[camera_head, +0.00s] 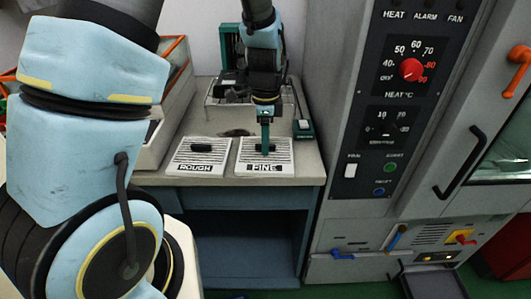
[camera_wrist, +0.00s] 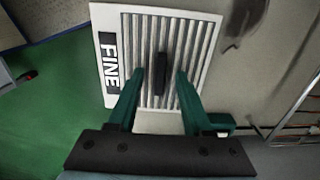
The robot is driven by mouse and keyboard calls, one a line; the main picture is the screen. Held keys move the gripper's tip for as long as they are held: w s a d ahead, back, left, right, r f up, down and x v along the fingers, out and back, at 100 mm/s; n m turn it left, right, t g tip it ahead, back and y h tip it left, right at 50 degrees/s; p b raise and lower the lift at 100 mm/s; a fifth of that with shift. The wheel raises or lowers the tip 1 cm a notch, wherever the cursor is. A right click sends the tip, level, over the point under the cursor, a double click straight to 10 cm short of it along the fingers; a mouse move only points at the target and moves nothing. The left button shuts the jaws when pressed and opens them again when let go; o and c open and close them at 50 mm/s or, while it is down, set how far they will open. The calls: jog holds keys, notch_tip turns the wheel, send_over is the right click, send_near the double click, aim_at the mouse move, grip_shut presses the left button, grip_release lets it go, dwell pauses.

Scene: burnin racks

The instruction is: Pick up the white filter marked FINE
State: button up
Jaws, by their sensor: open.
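The white filter marked FINE (camera_head: 265,165) lies flat on the grey bench top, with slats, a dark label and a black handle in its middle. It also shows in the wrist view (camera_wrist: 113,35), with its black handle (camera_wrist: 161,72) upright in the picture. My gripper (camera_head: 266,150) is over this filter. In the wrist view my gripper (camera_wrist: 163,75) is open, with one green finger on each side of the handle. I cannot tell whether the fingers touch it. A similar white filter marked ROUGH (camera_head: 198,166) lies just to the left.
A grey cabinet with a red heat knob (camera_head: 411,69) and switches stands close on the right. A small green-and-white device (camera_head: 303,129) sits near the bench's right edge. A pale bin (camera_head: 157,145) stands left of the filters. Below the bench is an open shelf (camera_head: 250,240).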

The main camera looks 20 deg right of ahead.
grip_shut()
dwell(0.4)
